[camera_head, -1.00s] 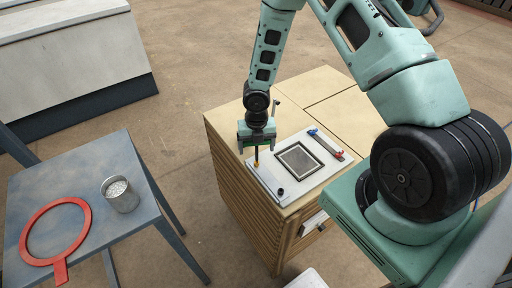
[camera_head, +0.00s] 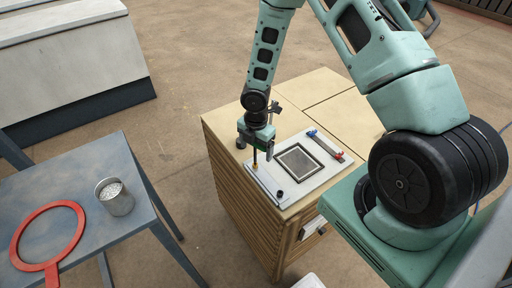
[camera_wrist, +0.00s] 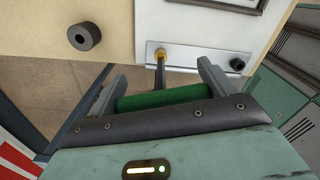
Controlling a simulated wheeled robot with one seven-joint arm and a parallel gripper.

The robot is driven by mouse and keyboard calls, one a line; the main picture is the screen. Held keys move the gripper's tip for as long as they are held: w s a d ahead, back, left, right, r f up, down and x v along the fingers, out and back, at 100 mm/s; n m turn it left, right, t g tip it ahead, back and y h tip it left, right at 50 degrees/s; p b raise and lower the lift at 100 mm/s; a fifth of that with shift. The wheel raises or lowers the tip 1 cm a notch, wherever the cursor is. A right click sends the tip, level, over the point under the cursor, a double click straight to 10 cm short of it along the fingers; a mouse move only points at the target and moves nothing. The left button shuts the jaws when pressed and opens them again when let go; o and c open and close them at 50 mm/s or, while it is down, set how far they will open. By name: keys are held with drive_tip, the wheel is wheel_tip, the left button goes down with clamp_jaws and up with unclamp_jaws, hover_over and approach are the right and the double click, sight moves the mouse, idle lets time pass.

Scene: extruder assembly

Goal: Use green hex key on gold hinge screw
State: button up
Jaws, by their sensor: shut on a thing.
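My gripper (camera_wrist: 162,78) is shut on the green handle of the hex key (camera_wrist: 165,98), which lies between its two fingers. The dark shaft of the key runs from the handle to the gold hinge screw (camera_wrist: 160,54), and its tip appears to meet the screw head. The gold screw sits at one end of a metal hinge strip (camera_wrist: 200,59); a black screw (camera_wrist: 237,64) sits at the other end. In the head view my gripper (camera_head: 257,144) is above the near-left edge of the white board (camera_head: 312,172), with the gold screw (camera_head: 254,166) below it.
The board has a dark square frame (camera_head: 298,161) and a red-and-blue part (camera_head: 325,144). A black cylinder (camera_wrist: 84,36) stands on the wooden cabinet (camera_head: 235,190) beside the board. A blue table (camera_head: 125,225) at left holds a red ring (camera_head: 48,236) and a metal cup (camera_head: 115,197).

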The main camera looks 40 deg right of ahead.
drive_tip(key=shift+f+b, duration=0.75)
drive_tip(key=shift+f, duration=0.2)
drive_tip(key=o, duration=0.4)
drive_tip(key=shift+c, duration=0.2)
drive_tip(key=c, duration=0.4)
